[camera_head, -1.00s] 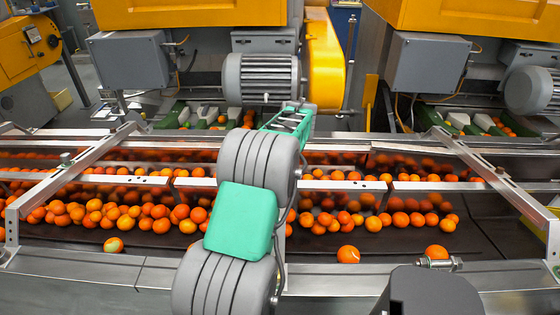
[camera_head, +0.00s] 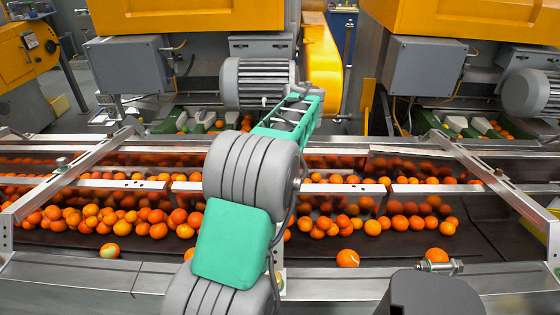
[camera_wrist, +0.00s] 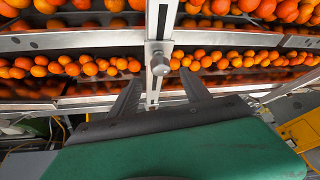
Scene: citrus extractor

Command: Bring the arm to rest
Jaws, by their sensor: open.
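My gripper (camera_wrist: 158,100) shows in the wrist view, with two dark fingers spread apart and nothing between them. A metal cross bar with a round knob (camera_wrist: 160,66) runs behind the gap between the fingers. In the head view my grey and green arm reaches up over the conveyor. Its far end points toward the machines at the back, and the fingers are hidden there. Oranges (camera_head: 130,222) lie in rows on the conveyor under and beside the arm. They also show in the wrist view (camera_wrist: 70,66).
Metal rails (camera_head: 75,180) frame the conveyor on the left, with another slanting rail (camera_head: 490,180) on the right. A grey motor (camera_head: 257,82) and a yellow guard (camera_head: 323,65) stand behind the arm. Grey boxes (camera_head: 128,64) hang at the back. The dark belt (camera_head: 430,240) is mostly bare at right front.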

